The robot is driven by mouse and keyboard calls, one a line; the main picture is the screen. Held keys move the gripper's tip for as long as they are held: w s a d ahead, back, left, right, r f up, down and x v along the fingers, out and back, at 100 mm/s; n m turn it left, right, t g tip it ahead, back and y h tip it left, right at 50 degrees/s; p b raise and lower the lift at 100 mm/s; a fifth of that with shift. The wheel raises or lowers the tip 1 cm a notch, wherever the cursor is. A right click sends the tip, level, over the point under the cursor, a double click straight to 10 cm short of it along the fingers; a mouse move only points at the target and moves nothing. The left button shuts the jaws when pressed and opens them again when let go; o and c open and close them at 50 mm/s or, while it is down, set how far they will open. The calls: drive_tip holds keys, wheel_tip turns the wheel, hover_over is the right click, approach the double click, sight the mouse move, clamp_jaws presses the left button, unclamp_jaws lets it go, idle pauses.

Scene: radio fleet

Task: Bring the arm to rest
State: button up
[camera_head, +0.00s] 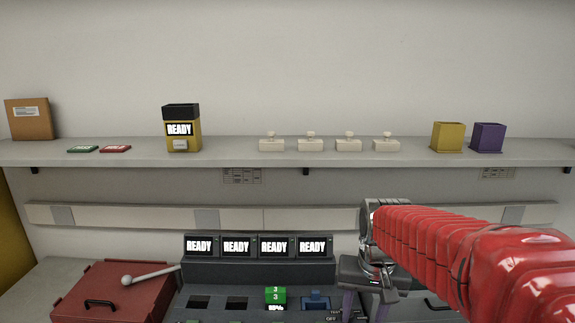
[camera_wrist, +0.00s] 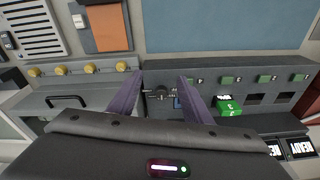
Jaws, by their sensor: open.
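My red-sleeved arm reaches in from the right in the camera_head view. My gripper (camera_head: 366,306) points down at the right end of the dark charging console (camera_head: 258,272). Its two purple fingers also show in the wrist view (camera_wrist: 156,85), spread apart with nothing held between them. A knob and small markings on the console panel show beyond the gap. Whether the fingertips touch the panel I cannot tell.
A green block (camera_head: 275,297) sits in a console slot, with a blue piece (camera_head: 315,301) beside it. A red case (camera_head: 112,293) stands left. The shelf (camera_head: 230,152) above holds a yellow dispenser (camera_head: 182,130), several white pieces, a yellow bin (camera_head: 448,137) and a purple bin (camera_head: 487,138).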

drive_tip(key=s+r+n+t, duration=0.2)
drive_tip(key=s+r+t, duration=0.1)
drive_tip(key=s, duration=1.3)
drive_tip(key=shift+t, duration=0.5)
drive_tip(key=shift+a+r, duration=0.1)
drive_tip(key=shift+c, duration=0.7)
idle(0.8)
